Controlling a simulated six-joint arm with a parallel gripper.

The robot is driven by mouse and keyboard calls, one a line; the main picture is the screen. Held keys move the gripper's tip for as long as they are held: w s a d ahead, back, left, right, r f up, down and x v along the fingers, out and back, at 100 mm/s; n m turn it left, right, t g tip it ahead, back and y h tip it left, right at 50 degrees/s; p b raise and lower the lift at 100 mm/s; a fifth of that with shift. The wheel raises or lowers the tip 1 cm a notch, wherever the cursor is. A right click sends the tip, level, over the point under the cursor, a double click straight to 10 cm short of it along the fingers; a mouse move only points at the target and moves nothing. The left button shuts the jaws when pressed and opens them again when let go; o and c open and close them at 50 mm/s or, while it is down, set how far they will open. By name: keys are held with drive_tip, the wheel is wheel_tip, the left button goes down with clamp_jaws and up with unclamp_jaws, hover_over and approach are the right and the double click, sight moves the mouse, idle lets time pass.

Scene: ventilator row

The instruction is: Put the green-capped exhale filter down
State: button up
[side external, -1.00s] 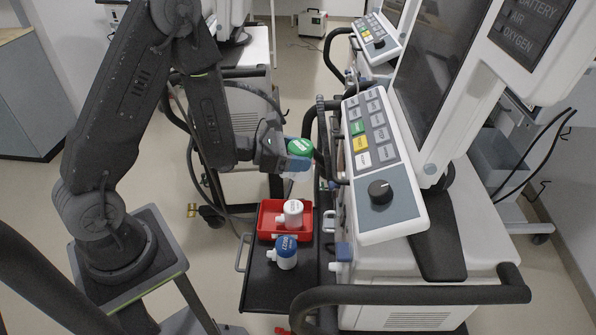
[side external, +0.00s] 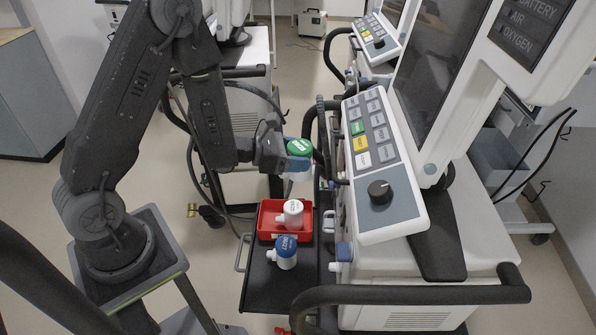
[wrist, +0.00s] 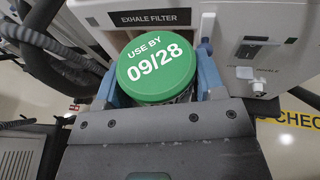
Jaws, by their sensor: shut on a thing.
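The green-capped exhale filter (side external: 300,148) is held in my gripper (side external: 290,163), above the far end of the black shelf. In the wrist view its green cap (wrist: 156,66) reads "USE BY 09/28" and faces the camera. The blue fingers of my gripper (wrist: 158,88) close on it from both sides. Its lower body is mostly hidden. A label reading "EXHALE FILTER" (wrist: 150,18) shows on the ventilator just beyond it.
A red tray (side external: 264,222) on the black shelf (side external: 262,290) holds a white-capped filter (side external: 293,213). A blue-capped filter (side external: 286,252) stands on the shelf in front of the tray. The ventilator (side external: 385,200) rises close on the right.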

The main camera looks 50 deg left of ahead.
idle(0.6)
drive_tip(key=s+f+m+g+h, duration=0.7)
drive_tip(key=s+f+m+g, duration=0.1)
drive_tip(key=s+f, duration=0.85)
drive_tip(key=shift+w+d+f, duration=0.3)
drive_tip(key=shift+d+f, duration=1.55)
drive_tip(key=shift+d, duration=0.1)
drive_tip(key=shift+w+d+f, duration=0.25)
drive_tip(key=shift+d+f, duration=1.6)
drive_tip(key=shift+d, duration=0.05)
drive_tip(key=shift+w+d+f, duration=0.3)
drive_tip(key=shift+d+f, duration=1.55)
drive_tip(key=shift+d, duration=0.1)
drive_tip(key=shift+f, duration=0.1)
drive_tip(key=o, duration=0.9)
drive_tip(key=shift+o, duration=0.2)
